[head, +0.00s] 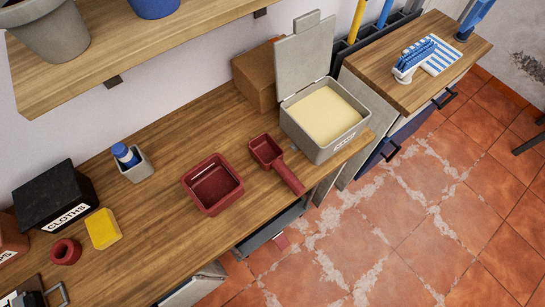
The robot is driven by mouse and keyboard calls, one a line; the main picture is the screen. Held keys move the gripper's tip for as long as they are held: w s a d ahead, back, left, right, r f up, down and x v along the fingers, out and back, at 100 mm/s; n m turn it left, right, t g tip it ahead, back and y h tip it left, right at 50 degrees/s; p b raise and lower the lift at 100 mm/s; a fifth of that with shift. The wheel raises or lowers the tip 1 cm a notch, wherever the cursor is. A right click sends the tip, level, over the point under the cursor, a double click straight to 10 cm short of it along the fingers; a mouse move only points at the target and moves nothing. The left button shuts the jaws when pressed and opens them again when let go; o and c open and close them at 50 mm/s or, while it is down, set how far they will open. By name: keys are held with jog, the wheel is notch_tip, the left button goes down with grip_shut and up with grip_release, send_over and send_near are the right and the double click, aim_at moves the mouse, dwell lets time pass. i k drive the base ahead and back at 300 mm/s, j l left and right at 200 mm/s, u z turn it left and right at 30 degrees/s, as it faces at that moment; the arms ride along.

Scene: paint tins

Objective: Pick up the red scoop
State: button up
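The red scoop (290,180) lies on the wooden worktop, between a red square tub and a grey bin. Its square cup is at the upper left, and its handle points to the lower right, towards the worktop's front edge. The cup looks open and empty. Nothing covers the scoop. My gripper is not in view.
The red square tub (213,183) stands left of the scoop. The grey bin (318,145), lid raised, holds pale yellow contents close to its right. A cardboard box (260,75) stands behind. A yellow block (103,229) lies farther left. Bare worktop lies between tub and block.

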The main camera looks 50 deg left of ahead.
aim_at(267, 152)
jog(key=l+u, duration=0.1)
jog(key=u, duration=1.4)
jog(key=k+j, duration=0.05)
